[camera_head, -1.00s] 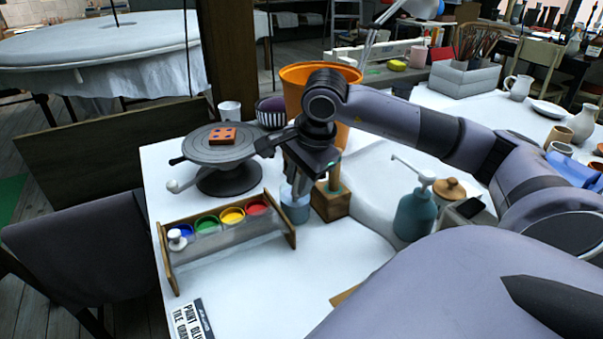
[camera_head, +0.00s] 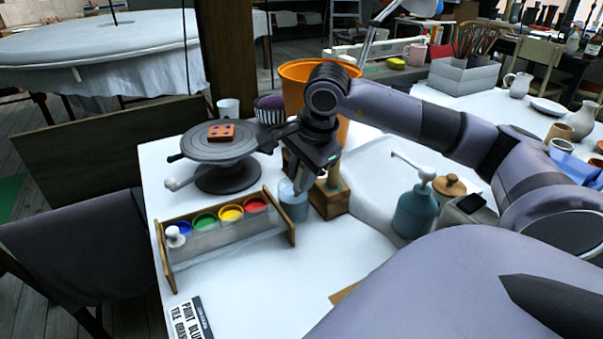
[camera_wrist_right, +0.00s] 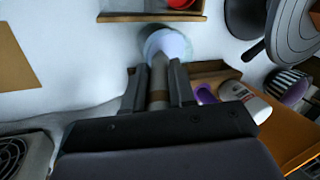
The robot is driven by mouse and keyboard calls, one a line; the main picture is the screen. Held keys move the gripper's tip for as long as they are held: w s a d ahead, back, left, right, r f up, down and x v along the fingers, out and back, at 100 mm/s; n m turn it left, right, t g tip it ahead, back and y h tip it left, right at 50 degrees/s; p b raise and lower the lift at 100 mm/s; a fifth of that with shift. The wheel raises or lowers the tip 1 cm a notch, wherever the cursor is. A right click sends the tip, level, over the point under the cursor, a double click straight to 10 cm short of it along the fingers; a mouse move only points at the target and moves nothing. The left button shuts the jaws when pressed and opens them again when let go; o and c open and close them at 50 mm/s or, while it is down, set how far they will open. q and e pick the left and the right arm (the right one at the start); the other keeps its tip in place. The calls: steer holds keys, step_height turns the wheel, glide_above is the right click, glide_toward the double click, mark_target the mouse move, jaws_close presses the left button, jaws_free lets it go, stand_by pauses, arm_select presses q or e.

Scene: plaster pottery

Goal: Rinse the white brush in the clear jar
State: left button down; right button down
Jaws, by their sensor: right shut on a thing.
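The clear jar (camera_head: 293,206) stands on the white table, between the paint rack and a wooden block. It also shows in the right wrist view (camera_wrist_right: 172,42). My right gripper (camera_head: 301,183) is directly above the jar, pointing down. In the right wrist view its fingers (camera_wrist_right: 158,88) are shut on the brush (camera_wrist_right: 158,78), whose pale handle with a brownish band runs toward the jar mouth. The brush's lower end overlaps the jar; its bristles are not clear, and I cannot tell how deep they sit. My left gripper is not in view.
The paint rack (camera_head: 222,250) with several colour pots is left of the jar. The wooden block (camera_head: 331,201) is close at right. A turntable (camera_head: 216,147) bearing an orange tile, an orange bucket (camera_head: 294,73) and a teal pump bottle (camera_head: 413,212) are around.

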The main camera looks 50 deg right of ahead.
steer(key=shift+w, duration=0.1)
stand_by(0.3)
steer(key=shift+r+p, duration=0.5)
steer(key=shift+r, duration=0.1)
steer(key=shift+r+p, duration=2.15)
steer(key=shift+r, duration=0.6)
step_height(320, 180, up, 3)
steer(key=p, duration=0.2)
steer(key=shift+p, duration=0.3)
